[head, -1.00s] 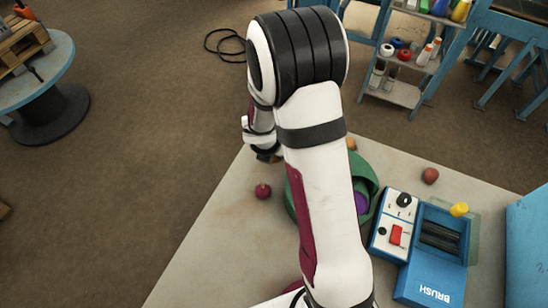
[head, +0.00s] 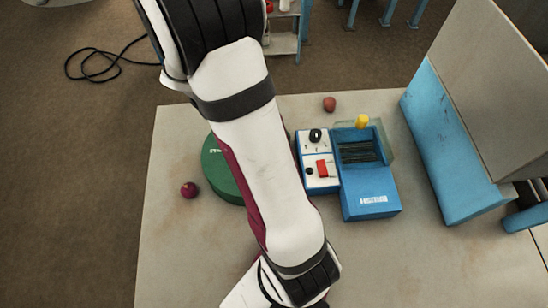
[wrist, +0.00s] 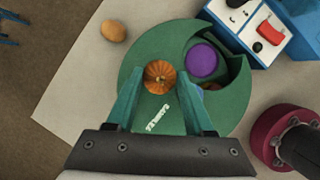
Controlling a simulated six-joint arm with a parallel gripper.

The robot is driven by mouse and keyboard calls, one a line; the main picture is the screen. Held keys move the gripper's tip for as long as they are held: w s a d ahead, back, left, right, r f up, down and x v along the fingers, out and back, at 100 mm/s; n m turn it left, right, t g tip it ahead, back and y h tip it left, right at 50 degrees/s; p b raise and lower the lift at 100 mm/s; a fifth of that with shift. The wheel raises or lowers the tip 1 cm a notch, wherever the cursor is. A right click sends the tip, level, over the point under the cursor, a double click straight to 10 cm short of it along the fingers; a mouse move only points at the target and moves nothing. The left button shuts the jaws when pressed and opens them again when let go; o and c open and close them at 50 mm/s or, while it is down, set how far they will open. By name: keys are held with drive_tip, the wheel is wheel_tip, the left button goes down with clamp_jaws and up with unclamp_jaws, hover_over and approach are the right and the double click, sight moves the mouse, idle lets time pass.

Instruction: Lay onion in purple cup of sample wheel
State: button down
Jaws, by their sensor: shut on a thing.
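The green sample wheel (wrist: 135,63) lies on the table under my gripper (wrist: 160,78) in the wrist view, and its left part (head: 218,178) shows beside my arm in the head view. My gripper is shut on the orange-brown onion (wrist: 160,72), which sits between the fingertips over the solid part of the wheel. The height of the onion above the wheel cannot be told. The purple cup (wrist: 203,60) lies just right of the onion, in the wheel's open section, with nothing seen in it. In the head view my arm hides the gripper, onion and cup.
A blue brush machine (head: 370,195) with a red switch stands right of the wheel. A dark red round vegetable (head: 189,189) lies left of it, a reddish one (head: 329,104) behind the machine. A tan one (wrist: 113,31) shows in the wrist view. A large blue-sided box (head: 445,140) stands right.

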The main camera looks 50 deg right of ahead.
drive_tip(key=s+d+r+m+g+y, duration=0.1)
drive_tip(key=s+d+m+y, duration=0.25)
drive_tip(key=s+m, duration=0.75)
drive_tip(key=s+d+r+m+g+y, duration=0.15)
drive_tip(key=s+m+y, duration=0.25)
drive_tip(key=s+m, duration=0.75)
drive_tip(key=w+f, duration=0.2)
drive_tip(key=w, duration=0.2)
drive_tip(key=w+a+f+m, duration=0.1)
drive_tip(key=w+f, duration=0.1)
drive_tip(key=w, duration=0.2)
drive_tip(key=w+a+f+m, duration=0.1)
drive_tip(key=w+f, duration=0.1)
drive_tip(key=w, duration=0.2)
drive_tip(key=shift+w+a+f, duration=0.15)
drive_tip(key=shift+w+f, duration=0.45)
drive_tip(key=shift+f, duration=0.95)
drive_tip(key=shift+w+f, duration=0.2)
drive_tip(key=shift+f, duration=0.9)
